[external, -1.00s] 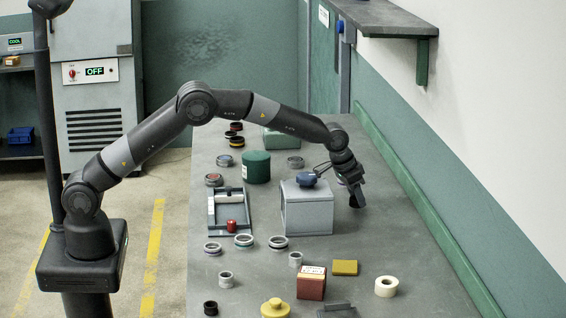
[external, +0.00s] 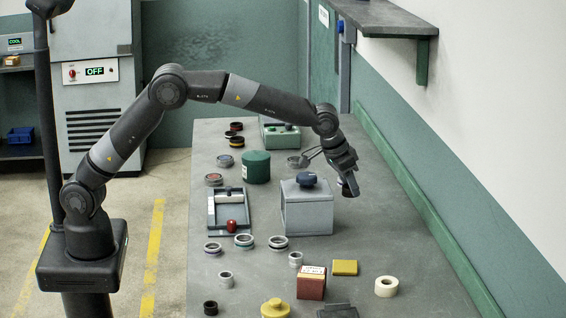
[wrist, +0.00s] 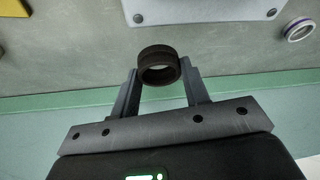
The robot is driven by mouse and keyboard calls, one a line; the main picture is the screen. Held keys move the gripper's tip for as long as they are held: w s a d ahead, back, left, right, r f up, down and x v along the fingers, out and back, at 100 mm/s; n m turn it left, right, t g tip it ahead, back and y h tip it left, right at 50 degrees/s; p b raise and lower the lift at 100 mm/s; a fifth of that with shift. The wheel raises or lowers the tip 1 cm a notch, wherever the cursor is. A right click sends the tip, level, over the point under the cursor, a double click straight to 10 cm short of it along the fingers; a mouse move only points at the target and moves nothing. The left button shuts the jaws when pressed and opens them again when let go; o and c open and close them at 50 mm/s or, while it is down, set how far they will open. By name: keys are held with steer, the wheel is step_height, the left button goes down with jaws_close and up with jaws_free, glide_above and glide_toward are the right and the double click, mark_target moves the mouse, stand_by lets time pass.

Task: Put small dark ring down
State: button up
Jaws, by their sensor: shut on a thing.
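In the wrist view my gripper (wrist: 159,72) is shut on a small dark ring (wrist: 157,52), with one finger on each side of it. The ring is held over the grey bench and its hole is partly visible. In the external view my gripper (external: 348,184) is above the bench, to the right of the grey box with a blue knob. The held ring is hard to make out there.
The grey box (external: 306,212) stands close to my gripper. A pale ring with a purple band (wrist: 299,29) lies near in the wrist view. A yellow block (external: 345,267) and a white roll (external: 386,287) are nearer the camera. The bench's right side is fairly clear.

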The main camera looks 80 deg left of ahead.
steer(key=s+d+m, duration=0.1)
steer(key=s+d, duration=0.1)
steer(key=d, duration=1.4)
glide_above(375, 240)
steer(key=s, duration=0.2)
steer(key=f, duration=0.6)
steer(key=shift+w+d+f, duration=0.2)
steer(key=shift+d+f, duration=0.05)
steer(key=shift+f, duration=2.15)
steer(key=o, duration=1)
steer(key=shift+f, duration=0.15)
